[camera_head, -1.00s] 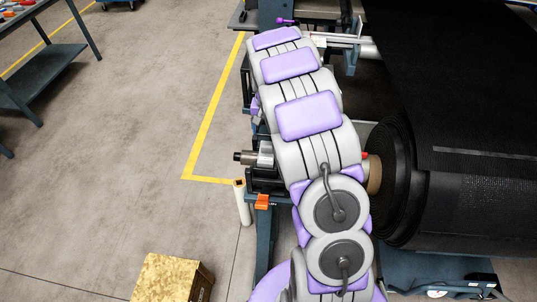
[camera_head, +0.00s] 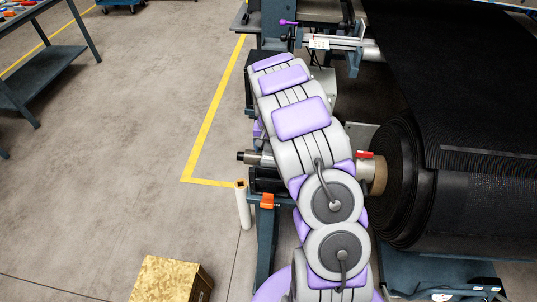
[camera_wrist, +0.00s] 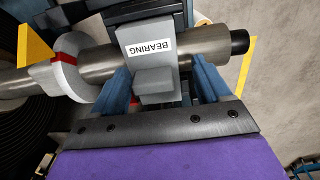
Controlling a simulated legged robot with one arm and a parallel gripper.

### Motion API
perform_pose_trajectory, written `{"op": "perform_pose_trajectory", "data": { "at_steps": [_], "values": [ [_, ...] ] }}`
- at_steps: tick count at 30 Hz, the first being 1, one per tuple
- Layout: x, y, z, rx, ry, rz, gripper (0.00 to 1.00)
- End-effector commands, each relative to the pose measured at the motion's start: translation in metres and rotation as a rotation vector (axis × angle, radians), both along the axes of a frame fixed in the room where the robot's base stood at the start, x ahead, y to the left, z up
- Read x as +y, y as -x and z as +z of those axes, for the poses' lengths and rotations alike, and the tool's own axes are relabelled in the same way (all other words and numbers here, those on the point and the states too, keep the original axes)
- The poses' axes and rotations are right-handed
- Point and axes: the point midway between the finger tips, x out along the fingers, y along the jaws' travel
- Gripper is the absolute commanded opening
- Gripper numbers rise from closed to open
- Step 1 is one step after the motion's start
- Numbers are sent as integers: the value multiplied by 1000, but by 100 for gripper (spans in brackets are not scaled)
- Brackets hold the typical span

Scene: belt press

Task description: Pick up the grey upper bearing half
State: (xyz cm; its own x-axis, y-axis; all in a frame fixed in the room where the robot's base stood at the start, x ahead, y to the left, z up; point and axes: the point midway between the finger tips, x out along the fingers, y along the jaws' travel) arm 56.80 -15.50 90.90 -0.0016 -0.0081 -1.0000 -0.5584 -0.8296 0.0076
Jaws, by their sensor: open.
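The grey upper bearing half (camera_wrist: 150,50), a block with a white "BEARING" label, sits over the steel shaft (camera_wrist: 205,46) in the wrist view. My gripper (camera_wrist: 160,68) is open, with a bluish finger to each side of the block's near part. Whether the fingers touch it cannot be told. In the head view my arm hides the bearing half and most of my gripper. The shaft's end (camera_head: 252,157) sticks out to the left of my arm.
A light collar with a red mark (camera_wrist: 68,65) sits on the shaft, left of the bearing half. A large black belt roll (camera_head: 395,185) stands right of my arm. An orange piece (camera_head: 267,201), a white tube (camera_head: 243,207) and a gold box (camera_head: 172,279) are near.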

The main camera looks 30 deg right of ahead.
Motion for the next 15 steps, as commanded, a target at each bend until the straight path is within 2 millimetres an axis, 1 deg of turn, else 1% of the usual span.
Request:
{"op": "perform_pose_trajectory", "data": {
  "at_steps": [2,6,15],
  "values": [
    [-2,0,0,0,-2,-2,76],
    [-5,0,0,-1,-4,-3,62],
    [-2,0,0,1,1,-2,34]
  ]
}}
